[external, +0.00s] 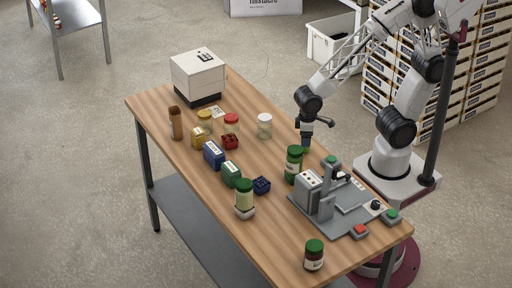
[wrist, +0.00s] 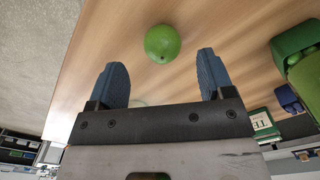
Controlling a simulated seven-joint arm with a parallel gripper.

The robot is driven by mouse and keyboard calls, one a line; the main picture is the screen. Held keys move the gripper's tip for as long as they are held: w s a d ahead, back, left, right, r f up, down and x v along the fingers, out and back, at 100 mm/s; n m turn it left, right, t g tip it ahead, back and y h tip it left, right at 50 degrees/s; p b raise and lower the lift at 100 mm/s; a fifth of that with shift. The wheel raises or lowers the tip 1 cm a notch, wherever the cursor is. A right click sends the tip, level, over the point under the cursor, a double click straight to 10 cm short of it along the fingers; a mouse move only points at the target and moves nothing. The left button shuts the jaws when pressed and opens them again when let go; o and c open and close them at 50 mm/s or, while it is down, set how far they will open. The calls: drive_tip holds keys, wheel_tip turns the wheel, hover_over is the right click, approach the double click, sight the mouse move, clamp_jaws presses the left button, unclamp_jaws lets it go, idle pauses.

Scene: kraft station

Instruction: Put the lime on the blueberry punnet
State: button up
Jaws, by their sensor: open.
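The lime (wrist: 162,43) is a round green fruit on the wooden table in the wrist view, just ahead of my gripper (wrist: 162,82) and centred between its two blue fingers. My gripper is open, with nothing between the fingers. In the external view my gripper (external: 306,143) points down at the table's far right edge, behind a green-lidded jar; a small patch of green shows at its tip. The blueberry punnet (external: 261,186) is a small dark blue box near the middle of the table, in front and left of my gripper. It stands apart from my gripper.
A tall green-lidded jar (external: 293,165) stands close in front of my gripper. A grey fixture (external: 330,200) with buttons fills the right of the table. A red punnet (external: 230,142), other jars and boxes stand left. A white box (external: 198,75) is at the back.

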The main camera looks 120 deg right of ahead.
drive_tip(key=shift+f, duration=0.1)
drive_tip(key=shift+w+f, duration=0.15)
drive_tip(key=shift+f, duration=2.35)
drive_tip(key=shift+c, duration=0.4)
drive_tip(key=c, duration=1)
drive_tip(key=shift+r, duration=0.15)
drive_tip(key=shift+r, duration=1.75)
drive_tip(key=s+a+r, duration=0.1)
drive_tip(key=s+a, duration=0.2)
drive_tip(key=s, duration=1.2)
drive_tip(key=shift+s+a+r, duration=0.15)
drive_tip(key=shift+s+a, duration=0.05)
drive_tip(key=shift+s, duration=0.1)
